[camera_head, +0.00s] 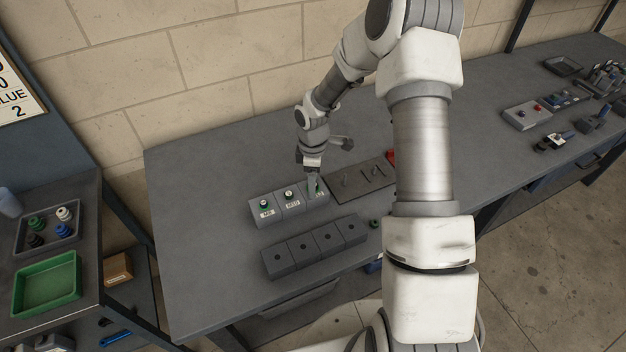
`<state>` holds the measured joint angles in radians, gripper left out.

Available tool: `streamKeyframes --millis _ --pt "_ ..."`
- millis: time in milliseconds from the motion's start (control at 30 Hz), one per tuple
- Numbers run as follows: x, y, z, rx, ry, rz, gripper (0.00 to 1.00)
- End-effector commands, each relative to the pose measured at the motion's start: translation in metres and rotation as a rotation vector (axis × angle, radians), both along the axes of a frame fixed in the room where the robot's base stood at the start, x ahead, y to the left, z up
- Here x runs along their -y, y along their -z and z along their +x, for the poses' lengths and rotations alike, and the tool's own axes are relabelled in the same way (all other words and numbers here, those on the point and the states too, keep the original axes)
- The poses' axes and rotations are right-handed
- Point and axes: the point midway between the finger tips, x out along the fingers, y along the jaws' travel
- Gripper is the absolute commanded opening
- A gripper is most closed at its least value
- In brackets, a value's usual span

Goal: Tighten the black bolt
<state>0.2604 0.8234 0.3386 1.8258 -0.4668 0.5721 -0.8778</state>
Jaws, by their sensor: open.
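My gripper (313,180) is open and points down at the right end of a grey block with white labels (292,212) on the table. Its fingers are around or just beside a small part with some green on that block, and I cannot tell whether they touch it. A green-ringed bolt head (264,204) and a pale bolt head with a dark centre (289,194) stand on the block's left and middle parts. I cannot pick out the black bolt for sure; the gripper hides much of the block's right end.
A grey block row with dark holes (314,247) lies in front. A dark mat with tools (347,184) lies right of the gripper, partly behind my arm. A tray of coloured parts (71,244) and a green tray (48,284) are at left. The table's left part is clear.

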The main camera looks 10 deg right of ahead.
Motion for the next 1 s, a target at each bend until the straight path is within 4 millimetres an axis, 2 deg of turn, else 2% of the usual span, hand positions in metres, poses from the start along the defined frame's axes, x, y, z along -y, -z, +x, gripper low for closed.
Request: streamKeyframes --millis 133,267,700,800,1000 --pt "0.0 -0.005 0.001 0.001 0.0 0.0 0.66" --pt "0.001 -0.023 0.001 0.004 0.0 -0.001 0.66" --pt "0.001 -0.129 0.001 0.005 0.001 -0.002 0.66" --pt "0.0 -0.148 0.001 0.005 0.002 -0.001 0.66" --pt "0.0 -0.17 0.0 0.001 0.0 0.0 0.66"
